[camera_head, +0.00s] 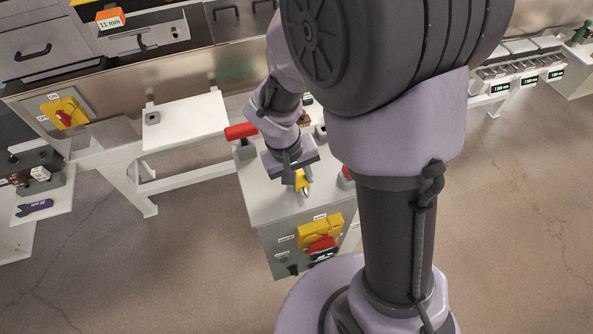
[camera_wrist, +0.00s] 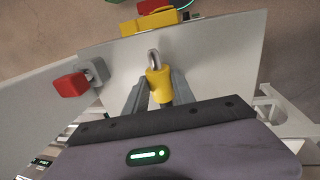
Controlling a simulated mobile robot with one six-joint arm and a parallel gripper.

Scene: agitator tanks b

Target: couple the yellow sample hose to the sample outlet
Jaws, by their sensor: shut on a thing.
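I cannot make out the sample outlet for certain in either view. My arm hides part of the cabinet top.
A yellow and red switch (camera_head: 320,236) is on the cabinet front. A white table (camera_head: 185,122) stands left. Floor is clear at front left.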

